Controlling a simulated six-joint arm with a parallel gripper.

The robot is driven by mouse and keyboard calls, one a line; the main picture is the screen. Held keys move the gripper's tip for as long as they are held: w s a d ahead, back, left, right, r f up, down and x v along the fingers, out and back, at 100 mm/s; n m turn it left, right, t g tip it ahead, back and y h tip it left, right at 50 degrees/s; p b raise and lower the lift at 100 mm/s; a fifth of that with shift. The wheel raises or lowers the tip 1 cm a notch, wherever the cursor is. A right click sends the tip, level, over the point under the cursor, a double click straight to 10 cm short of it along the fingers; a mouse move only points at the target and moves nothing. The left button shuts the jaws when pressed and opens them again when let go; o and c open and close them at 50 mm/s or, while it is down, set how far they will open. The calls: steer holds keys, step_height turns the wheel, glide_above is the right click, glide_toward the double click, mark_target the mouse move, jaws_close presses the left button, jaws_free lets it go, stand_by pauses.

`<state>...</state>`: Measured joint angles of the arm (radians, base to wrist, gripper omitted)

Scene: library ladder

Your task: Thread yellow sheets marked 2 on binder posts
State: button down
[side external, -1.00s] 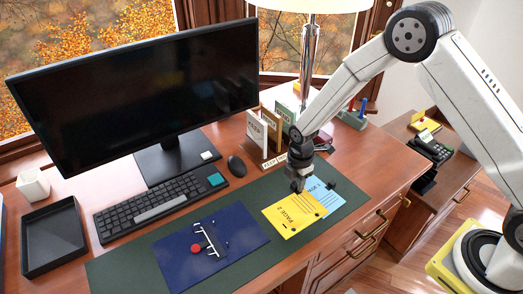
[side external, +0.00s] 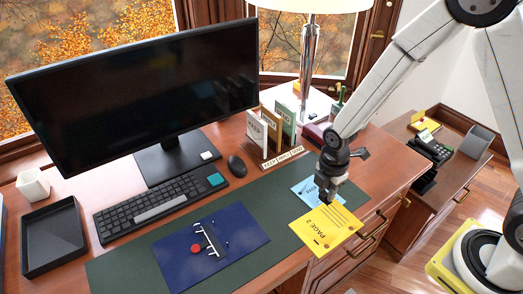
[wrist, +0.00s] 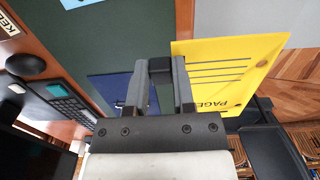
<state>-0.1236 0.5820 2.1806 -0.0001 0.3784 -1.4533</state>
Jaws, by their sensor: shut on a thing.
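My gripper (side external: 332,184) is shut on the edge of the yellow sheet (side external: 325,230), which reads "PAGE 2" in the side view. The sheet is held up over the desk's front right edge. It also fills the right of the wrist view (wrist: 215,62), with the gripper (wrist: 180,105) at its edge. A blue sheet (side external: 305,190) lies on the green mat, partly hidden behind the gripper and yellow sheet. The blue binder (side external: 240,250) lies open on the mat to the left, with its metal posts (side external: 207,240) and a red round piece (side external: 197,247).
The green mat (side external: 125,270) is clear between binder and sheets. Behind are a keyboard (side external: 150,206), mouse (side external: 236,165), monitor (side external: 140,90) and upright files (side external: 268,135) labelled KEEP. A black tray (side external: 54,240) sits at left. Drawer handles (side external: 375,235) stick out below the desk edge.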

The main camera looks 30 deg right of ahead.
steer(key=shift+a, duration=0.1)
stand_by(0.6)
steer(key=w+a+f+m, duration=0.2)
steer(key=w+a+m, duration=0.1)
steer(key=a+m, duration=0.4)
steer(key=w+a+f+m, duration=0.3)
steer(key=a+m, duration=0.4)
steer(key=m, duration=0.4)
steer(key=shift+w+a, duration=0.2)
steer(key=shift+w, duration=0.2)
steer(key=shift+f, duration=0.1)
steer(key=shift+f, duration=0.5)
steer(key=shift+f, duration=0.35)
steer(key=shift+f, duration=0.35)
steer(key=shift+f, duration=0.35)
